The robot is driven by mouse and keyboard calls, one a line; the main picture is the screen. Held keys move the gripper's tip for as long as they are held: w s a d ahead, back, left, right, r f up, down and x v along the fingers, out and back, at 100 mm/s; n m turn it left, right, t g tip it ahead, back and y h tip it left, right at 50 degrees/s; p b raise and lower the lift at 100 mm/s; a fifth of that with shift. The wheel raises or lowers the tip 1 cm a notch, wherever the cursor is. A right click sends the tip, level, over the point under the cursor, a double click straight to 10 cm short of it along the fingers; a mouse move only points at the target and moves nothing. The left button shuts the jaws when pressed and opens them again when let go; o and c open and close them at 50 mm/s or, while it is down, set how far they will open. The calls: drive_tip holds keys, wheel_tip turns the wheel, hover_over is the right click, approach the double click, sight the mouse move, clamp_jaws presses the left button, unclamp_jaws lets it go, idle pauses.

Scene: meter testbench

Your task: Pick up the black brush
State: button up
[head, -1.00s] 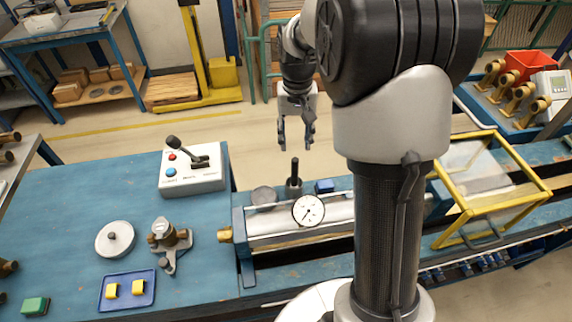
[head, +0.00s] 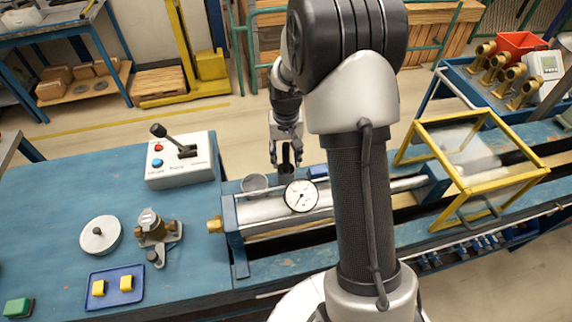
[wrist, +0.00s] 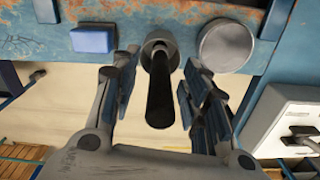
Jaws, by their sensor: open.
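The black brush (head: 286,154) stands upright in a small grey cup (wrist: 159,43) behind the round dial gauge (head: 300,196). In the wrist view its black handle (wrist: 160,98) points towards the camera, with a finger on each side. My gripper (head: 286,163) is open and lowered around the handle from above. In the wrist view the open gripper (wrist: 160,72) shows gaps between both fingers and the handle. The brush's lower end is hidden in the cup.
A round grey dish (wrist: 226,45) and a blue block (wrist: 93,39) flank the cup closely. A control box with a lever (head: 180,163) stands to the left on the blue bench (head: 60,210). A yellow-framed guard (head: 470,165) is to the right.

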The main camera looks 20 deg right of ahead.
drive_tip(key=shift+f, duration=0.95)
drive_tip(key=shift+c, duration=0.6)
clamp_jaws()
